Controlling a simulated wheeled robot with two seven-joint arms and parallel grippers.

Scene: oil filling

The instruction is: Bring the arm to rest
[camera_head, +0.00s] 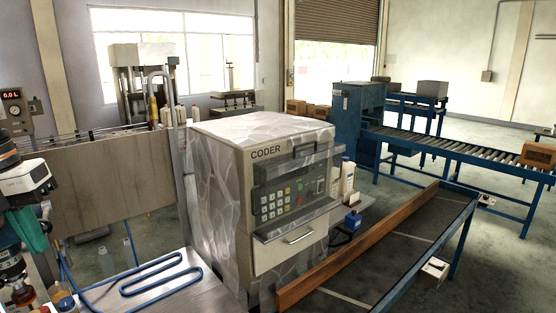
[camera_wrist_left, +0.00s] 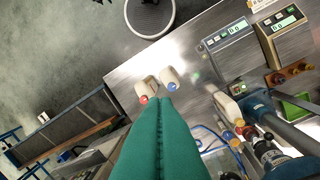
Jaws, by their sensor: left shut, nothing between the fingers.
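My left gripper (camera_head: 30,232) shows at the left edge of the head view, its green fingers pointing down beside the steel table. In the left wrist view the green fingers (camera_wrist_left: 164,103) come up from the bottom and lie together, shut with nothing between them. Past their tips, a white bottle with a red cap (camera_wrist_left: 146,88) and one with a blue cap (camera_wrist_left: 171,77) stand on the steel table (camera_wrist_left: 190,35), seemingly apart from the fingers. My right gripper is in neither view.
The grey coder machine (camera_head: 215,180) stands mid-view, with a blue hose (camera_head: 150,275) on the steel surface before it. A brown-edged conveyor (camera_head: 360,245) runs to its right. Two scales (camera_wrist_left: 232,42) and more capped bottles (camera_wrist_left: 232,135) crowd the wrist view's right side.

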